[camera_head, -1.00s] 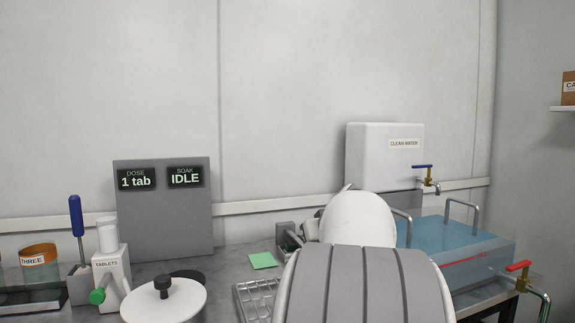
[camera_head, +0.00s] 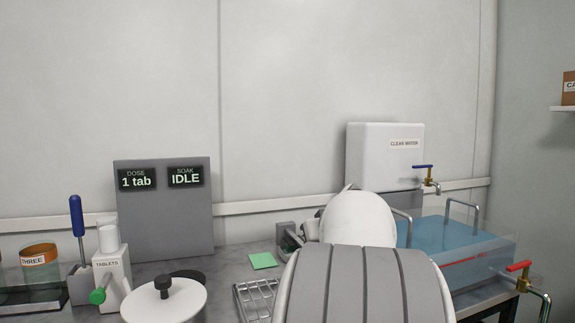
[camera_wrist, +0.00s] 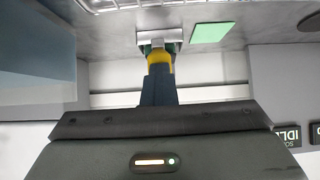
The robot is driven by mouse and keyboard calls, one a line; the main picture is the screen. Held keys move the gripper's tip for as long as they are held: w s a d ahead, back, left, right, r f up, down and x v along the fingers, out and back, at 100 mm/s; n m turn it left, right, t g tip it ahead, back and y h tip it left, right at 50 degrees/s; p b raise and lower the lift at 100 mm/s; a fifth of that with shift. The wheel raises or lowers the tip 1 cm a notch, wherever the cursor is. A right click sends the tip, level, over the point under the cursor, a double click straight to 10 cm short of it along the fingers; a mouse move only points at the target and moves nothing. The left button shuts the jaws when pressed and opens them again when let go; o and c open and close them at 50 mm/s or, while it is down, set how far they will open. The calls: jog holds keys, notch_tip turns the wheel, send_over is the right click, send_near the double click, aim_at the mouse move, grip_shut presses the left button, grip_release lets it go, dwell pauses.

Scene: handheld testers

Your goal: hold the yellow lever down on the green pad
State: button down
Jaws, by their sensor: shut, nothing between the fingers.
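The yellow lever (camera_wrist: 159,60) shows in the wrist view, in a grey bracket (camera_wrist: 172,36) on the bench. My gripper (camera_wrist: 158,77) is shut with nothing between its fingers. Its dark fingertips overlap the lever's near end in the picture; I cannot tell whether they touch it. The green pad (camera_wrist: 211,32) lies flat beside the bracket. It also shows in the head view (camera_head: 262,260), left of the grey bracket (camera_head: 287,238).
A wire rack (camera_head: 254,298) lies in front of the pad. A blue water tank (camera_head: 462,250) and a clean water container (camera_head: 384,155) stand at the right. A grey panel (camera_head: 165,225) reads "1 tab" and "IDLE". A tablet dispenser (camera_head: 111,275) stands at the left.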

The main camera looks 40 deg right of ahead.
jog(key=shift+w+f, duration=0.1)
jog(key=shift+f, duration=0.25)
notch_tip(320, 180, up, 5)
jog(key=p, duration=0.3)
jog(key=s+a+r+p, duration=0.1)
jog(key=s+a+r, duration=0.1)
jog(key=s, duration=0.7)
jog(key=shift+s+a, duration=0.15)
jog(key=shift+a, duration=0.4)
jog(key=shift+r, duration=0.15)
